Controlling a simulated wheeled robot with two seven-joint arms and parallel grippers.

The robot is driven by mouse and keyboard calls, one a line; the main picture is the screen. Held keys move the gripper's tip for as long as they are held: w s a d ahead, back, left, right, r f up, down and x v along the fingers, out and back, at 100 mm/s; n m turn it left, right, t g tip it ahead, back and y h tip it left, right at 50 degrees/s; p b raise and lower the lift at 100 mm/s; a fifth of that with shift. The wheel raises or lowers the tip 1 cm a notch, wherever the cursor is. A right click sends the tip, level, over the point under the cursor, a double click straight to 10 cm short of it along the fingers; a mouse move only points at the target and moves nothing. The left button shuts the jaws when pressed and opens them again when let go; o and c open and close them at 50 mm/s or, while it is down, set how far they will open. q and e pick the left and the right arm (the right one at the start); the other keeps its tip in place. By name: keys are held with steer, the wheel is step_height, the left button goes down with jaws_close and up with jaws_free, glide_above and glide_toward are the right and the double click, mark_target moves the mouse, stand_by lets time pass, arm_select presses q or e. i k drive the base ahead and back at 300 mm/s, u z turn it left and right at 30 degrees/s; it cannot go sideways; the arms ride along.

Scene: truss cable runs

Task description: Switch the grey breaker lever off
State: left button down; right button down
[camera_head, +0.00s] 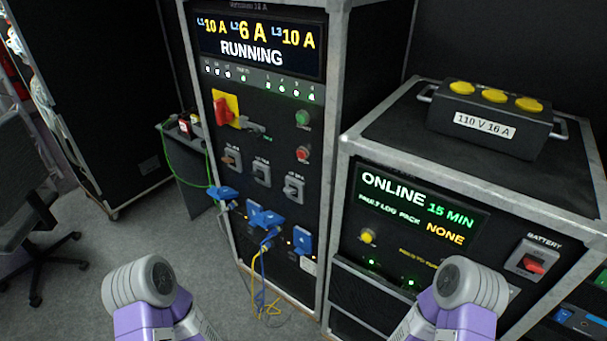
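Three small breakers sit in a row on the front of the tall black rack. The left breaker (231,160) looks brownish, while the middle breaker (261,173) and the right breaker (293,187) look grey. Their lever positions and labels are too small to tell surely. The rack display (258,43) reads RUNNING, with 10 A, 6 A and 10 A. My purple and grey arm links show at the bottom left and bottom right, apart from the rack. Neither gripper shows.
A red rotary switch on a yellow plate (225,108) sits above the breakers. Blue sockets (265,216) with cables are below. At right, a lower cabinet (408,130) carries a box with yellow caps (486,121) and a red battery switch (532,262). An office chair (35,215) stands left.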

mark_target(290, 191)
steer(key=z, duration=0.25)
steer(key=k, duration=0.7)
steer(key=z, duration=0.65)
steer(key=k, duration=0.65)
steer(key=u, duration=0.4)
steer(key=i, duration=0.6)
steer(key=u, duration=0.7)
steer(key=i, duration=0.85)
steer(key=z, duration=0.75)
steer(key=i, duration=0.5)
steer(key=z, duration=0.5)
